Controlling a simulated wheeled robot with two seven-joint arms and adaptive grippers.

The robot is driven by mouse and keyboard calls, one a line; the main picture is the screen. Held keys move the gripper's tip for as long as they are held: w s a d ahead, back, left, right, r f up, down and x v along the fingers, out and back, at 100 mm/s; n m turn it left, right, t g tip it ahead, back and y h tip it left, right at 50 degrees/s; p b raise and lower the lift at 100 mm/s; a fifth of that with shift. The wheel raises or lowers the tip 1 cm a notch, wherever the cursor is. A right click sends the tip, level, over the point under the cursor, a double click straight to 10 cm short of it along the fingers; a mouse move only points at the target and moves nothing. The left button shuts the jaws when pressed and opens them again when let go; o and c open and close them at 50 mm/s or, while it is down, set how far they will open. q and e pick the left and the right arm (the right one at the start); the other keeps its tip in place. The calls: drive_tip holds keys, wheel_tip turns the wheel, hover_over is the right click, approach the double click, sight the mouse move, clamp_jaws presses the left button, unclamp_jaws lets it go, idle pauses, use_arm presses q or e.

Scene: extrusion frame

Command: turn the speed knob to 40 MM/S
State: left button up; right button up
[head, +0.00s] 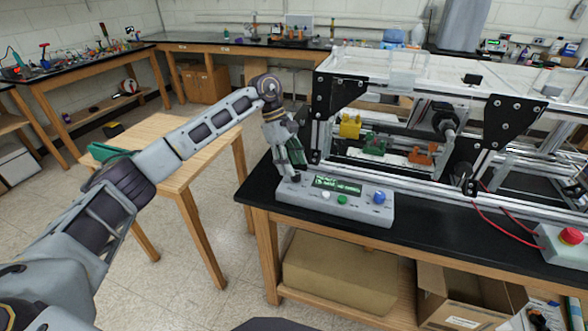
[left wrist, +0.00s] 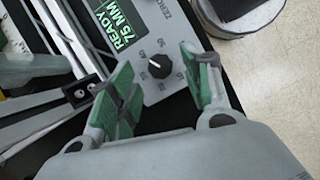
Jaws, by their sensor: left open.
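The grey control box (head: 335,207) sits at the left front of the black bench. The black speed knob (left wrist: 159,67) shows in the left wrist view, ringed by small printed numbers; its pale pointer mark aims to the upper left, but I cannot read the exact setting. A green display (left wrist: 115,28) reads "READY" and "75 MM". My left gripper (head: 293,172) points down at the box's left end and hides the knob in the head view. In the wrist view its green-padded fingers (left wrist: 160,72) are open, one on each side of the knob, with no visible contact. My right gripper is out of view.
A red stop button (head: 571,236) is far right. A wooden table (head: 165,150) stands left.

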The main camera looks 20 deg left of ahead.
use_arm(q)
drive_tip(key=v, duration=0.9)
drive_tip(key=shift+s, duration=0.1)
idle(0.4)
